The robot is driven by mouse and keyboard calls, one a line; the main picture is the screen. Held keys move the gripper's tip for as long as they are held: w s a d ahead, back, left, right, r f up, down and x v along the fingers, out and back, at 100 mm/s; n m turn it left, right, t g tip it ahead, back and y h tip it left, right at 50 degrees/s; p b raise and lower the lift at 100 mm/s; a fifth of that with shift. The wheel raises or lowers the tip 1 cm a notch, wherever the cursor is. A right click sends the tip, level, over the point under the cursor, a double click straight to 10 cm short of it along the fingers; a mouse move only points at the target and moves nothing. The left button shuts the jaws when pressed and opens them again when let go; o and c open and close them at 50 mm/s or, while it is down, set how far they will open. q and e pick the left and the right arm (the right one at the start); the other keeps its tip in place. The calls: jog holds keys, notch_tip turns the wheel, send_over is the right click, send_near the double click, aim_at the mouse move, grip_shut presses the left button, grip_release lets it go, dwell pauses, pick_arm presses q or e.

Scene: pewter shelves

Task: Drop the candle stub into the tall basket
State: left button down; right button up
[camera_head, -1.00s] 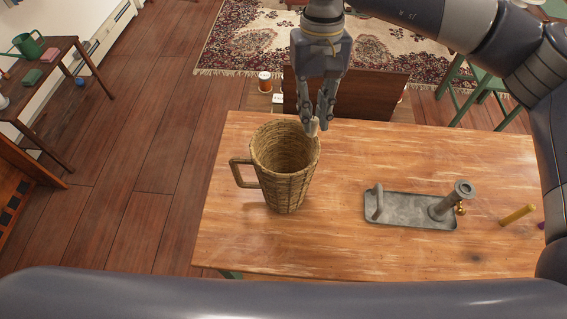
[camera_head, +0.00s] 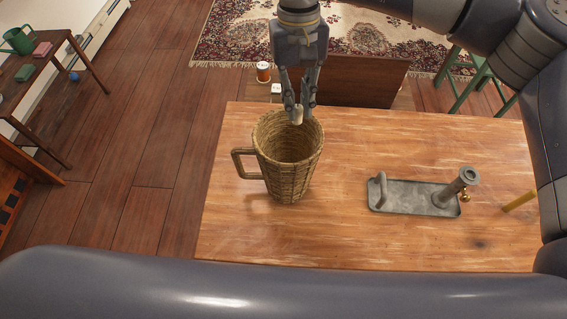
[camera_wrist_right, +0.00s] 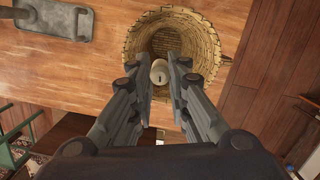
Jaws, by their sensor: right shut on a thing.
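The candle stub (camera_head: 297,116) is a short cream-white piece held between the fingertips of my right gripper (camera_head: 298,108), which points down. In the right wrist view the stub (camera_wrist_right: 159,72) sits between the two fingers (camera_wrist_right: 160,82), over the basket mouth. The tall basket (camera_head: 290,175) is woven tan wicker with a handle on its left, upright on the wooden table. In the head view the stub overlaps the basket's far rim; its exact height above the rim cannot be told. The basket (camera_wrist_right: 215,38) looks empty inside. My left gripper is not in view.
A grey metal candle holder tray (camera_head: 405,196) with an upright socket stands right of the basket on the table (camera_head: 345,235). A yellow stick (camera_head: 519,201) lies further right. A brown wooden panel (camera_head: 365,82) stands behind the table. The table between basket and tray is clear.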

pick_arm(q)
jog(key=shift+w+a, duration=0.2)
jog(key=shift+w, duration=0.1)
pick_arm(e)
jog(key=shift+f, duration=0.15)
jog(key=o, duration=0.8)
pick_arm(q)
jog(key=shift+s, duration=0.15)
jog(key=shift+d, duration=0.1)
pick_arm(e)
jog(key=r, duration=0.4)
jog(key=w+r, duration=0.1)
jog(key=r, duration=0.7)
jog(key=shift+w+a, duration=0.25)
jog(key=shift+w, duration=0.1)
jog(key=shift+f, duration=0.1)
